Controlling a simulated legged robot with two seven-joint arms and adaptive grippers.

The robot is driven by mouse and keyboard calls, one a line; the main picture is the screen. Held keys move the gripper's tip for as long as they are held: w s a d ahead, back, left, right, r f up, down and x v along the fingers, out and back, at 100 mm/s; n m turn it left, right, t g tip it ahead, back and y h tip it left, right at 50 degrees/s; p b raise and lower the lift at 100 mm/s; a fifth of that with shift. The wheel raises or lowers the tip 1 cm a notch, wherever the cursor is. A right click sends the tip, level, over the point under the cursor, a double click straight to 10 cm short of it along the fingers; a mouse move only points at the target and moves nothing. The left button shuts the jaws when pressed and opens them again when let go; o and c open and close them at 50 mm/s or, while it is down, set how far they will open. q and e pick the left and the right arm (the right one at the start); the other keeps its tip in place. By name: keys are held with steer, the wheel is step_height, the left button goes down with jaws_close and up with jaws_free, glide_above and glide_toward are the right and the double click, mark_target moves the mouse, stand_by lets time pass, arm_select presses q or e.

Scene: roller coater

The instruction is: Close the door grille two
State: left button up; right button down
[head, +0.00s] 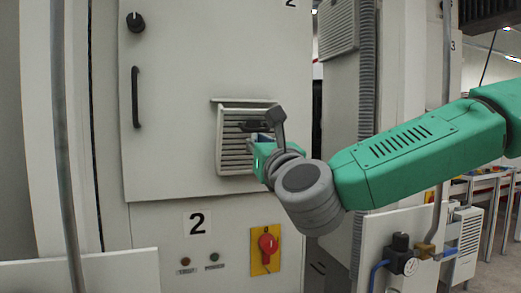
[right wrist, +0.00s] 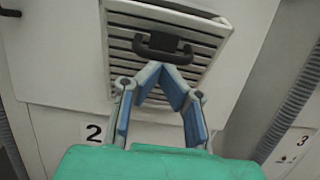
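The door grille two (head: 228,155) is a white slatted panel with a dark handle, set in the big white cabinet door (head: 185,85). It stands slightly proud of the door, with a narrow gap under the ledge above it; how far it is open is hard to tell. In the right wrist view the grille (right wrist: 118,42) fills the top, with its dark handle (right wrist: 163,48) in the middle. My right gripper (right wrist: 157,67) has its fingertips together just below the handle, with nothing seen between them; contact is unclear. In the head view the right gripper (head: 264,137) covers the grille's right side. My left gripper is out of view.
The door has a dark bar handle (head: 135,97) at left. A pressure gauge (head: 409,266) with valves sits at lower right. Vertical pipes flank the cabinet.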

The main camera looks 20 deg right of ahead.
mark_target(252, 122)
steer(key=shift+w+r, duration=0.9)
steer(key=shift+r, duration=0.1)
steer(key=shift+w+a+r+g, duration=0.1)
steer(key=shift+w+r+g, duration=0.6)
steer(key=shift+w+r, duration=0.3)
steer(key=shift+w, duration=0.3)
steer(key=shift+r, duration=0.2)
steer(key=shift+s, duration=0.3)
steer(key=shift+w+f, duration=0.35)
steer(key=shift+w, duration=0.05)
steer(key=shift+s, duration=0.1)
